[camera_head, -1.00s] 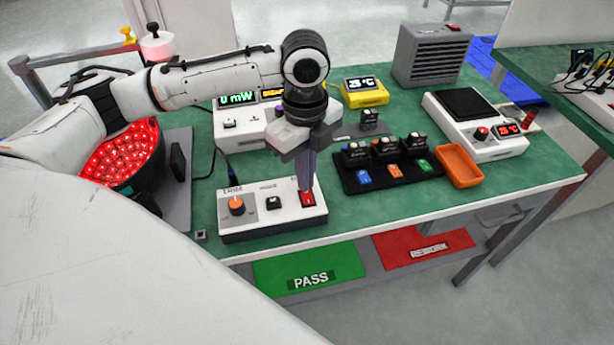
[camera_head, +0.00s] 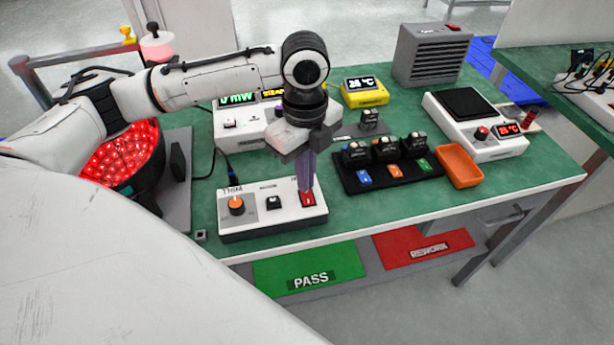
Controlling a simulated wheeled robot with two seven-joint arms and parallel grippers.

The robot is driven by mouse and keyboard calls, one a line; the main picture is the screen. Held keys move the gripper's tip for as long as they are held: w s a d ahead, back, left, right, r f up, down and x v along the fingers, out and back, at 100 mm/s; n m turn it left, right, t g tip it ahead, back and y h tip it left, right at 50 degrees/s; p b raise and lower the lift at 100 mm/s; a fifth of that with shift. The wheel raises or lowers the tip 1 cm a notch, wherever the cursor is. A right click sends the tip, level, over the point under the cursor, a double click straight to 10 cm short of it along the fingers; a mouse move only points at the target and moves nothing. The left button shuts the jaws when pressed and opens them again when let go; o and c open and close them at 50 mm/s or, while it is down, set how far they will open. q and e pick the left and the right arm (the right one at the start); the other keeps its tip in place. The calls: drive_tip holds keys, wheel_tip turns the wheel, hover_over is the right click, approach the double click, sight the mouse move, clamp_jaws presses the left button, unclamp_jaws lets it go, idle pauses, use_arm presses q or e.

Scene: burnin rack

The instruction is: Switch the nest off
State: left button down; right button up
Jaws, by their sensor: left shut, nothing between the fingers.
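A white control box (camera_head: 275,225) sits near the front edge of the green bench. It has an orange knob (camera_head: 236,206) on the left, a small black switch (camera_head: 274,203) in the middle and a red rocker switch (camera_head: 308,199) on the right. My left gripper (camera_head: 307,190) is shut and points down, its tips at the red rocker. I cannot tell whether they touch it. The tips hide part of the rocker and the label behind it. Which box part is named the nest I cannot read. My right gripper is not in view.
A meter box (camera_head: 228,128) stands behind the gripper. Right of it lie a black tray (camera_head: 390,183) with several small modules, an orange bin (camera_head: 460,166) and a white hot plate (camera_head: 470,125). A red-lit round device (camera_head: 120,155) stands at left. Green bench is clear at right front.

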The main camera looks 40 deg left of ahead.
use_arm(q)
drive_tip(key=shift+f, duration=0.65)
idle(0.3)
wheel_tip(320, 180, up, 5)
drive_tip(key=p, duration=0.6)
drive_tip(key=shift+r+p, duration=0.35)
drive_tip(key=shift+r, duration=0.65)
